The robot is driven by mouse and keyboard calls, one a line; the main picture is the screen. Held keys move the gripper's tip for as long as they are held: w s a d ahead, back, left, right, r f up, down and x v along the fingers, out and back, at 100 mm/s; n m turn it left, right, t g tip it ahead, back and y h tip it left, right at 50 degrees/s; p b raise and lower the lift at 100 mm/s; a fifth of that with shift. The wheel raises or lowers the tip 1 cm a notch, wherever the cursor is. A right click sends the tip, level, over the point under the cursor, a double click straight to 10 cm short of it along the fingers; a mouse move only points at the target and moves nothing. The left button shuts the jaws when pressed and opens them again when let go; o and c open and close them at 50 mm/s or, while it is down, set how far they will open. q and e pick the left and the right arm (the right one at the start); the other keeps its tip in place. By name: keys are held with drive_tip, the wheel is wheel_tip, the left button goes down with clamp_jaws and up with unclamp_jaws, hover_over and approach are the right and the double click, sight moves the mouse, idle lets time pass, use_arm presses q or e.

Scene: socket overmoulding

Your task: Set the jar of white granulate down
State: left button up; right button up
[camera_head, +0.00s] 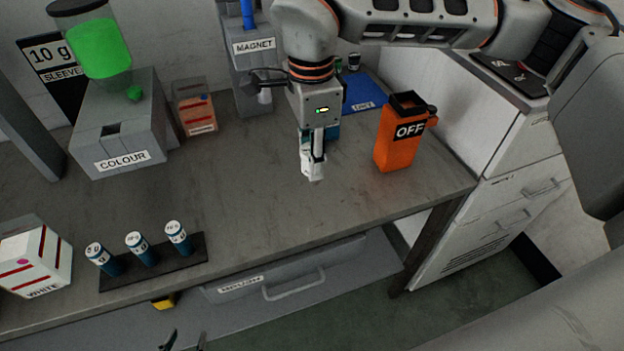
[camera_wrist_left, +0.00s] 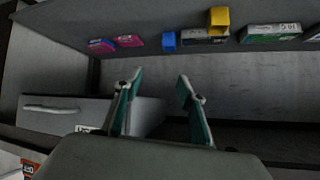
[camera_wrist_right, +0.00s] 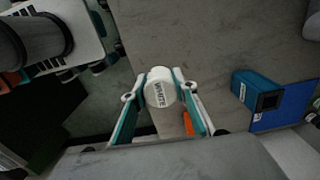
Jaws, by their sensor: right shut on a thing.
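The jar of white granulate (camera_wrist_right: 160,90) is white with a dark-lettered white top, between the fingers of my right gripper (camera_wrist_right: 160,105) in the right wrist view. In the head view my right gripper (camera_head: 313,160) points down over the right part of the bench, left of the orange OFF container. The white shape at its fingertips is small there and partly hidden by the fingers. I cannot tell whether the jar touches the bench. My left gripper (camera_head: 183,341) is at the bottom edge of the head view, in front of the bench. The left wrist view shows its fingers (camera_wrist_left: 160,85) apart and empty.
A black rack (camera_head: 150,265) with 3 blue-white tubes and a WHITE box (camera_head: 35,260) stand at the left. A blue mat (camera_head: 363,92) lies behind.

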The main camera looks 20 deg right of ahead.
wheel_tip(320, 180, up, 7)
drive_tip(key=shift+r, duration=0.1)
drive_tip(key=shift+r+p, duration=0.3)
drive_tip(key=shift+r, duration=0.25)
drive_tip(key=shift+w+d+f+n, duration=0.1)
drive_tip(key=shift+d+f+n, duration=0.3)
drive_tip(key=shift+n, duration=0.2)
use_arm(q)
drive_tip(key=shift+s+d+r+p, duration=0.1)
drive_tip(key=shift+d+r+p, duration=0.05)
drive_tip(key=shift+r+p, duration=0.4)
drive_tip(key=shift+s+d+r+p, duration=0.1)
drive_tip(key=shift+r+p, duration=0.3)
drive_tip(key=shift+p, duration=0.2)
drive_tip(key=c, duration=0.4)
drive_tip(key=shift+o, duration=0.2)
drive_tip(key=shift+f, duration=0.15)
use_arm(e)
drive_tip(key=s+d+f+n, duration=0.2)
drive_tip(key=d+f+n, duration=0.7)
drive_tip(key=n, duration=0.7)
drive_tip(key=shift+s+d+f+n, duration=0.2)
drive_tip(key=shift+d+f+n, duration=0.2)
drive_tip(key=shift+f, duration=0.35)
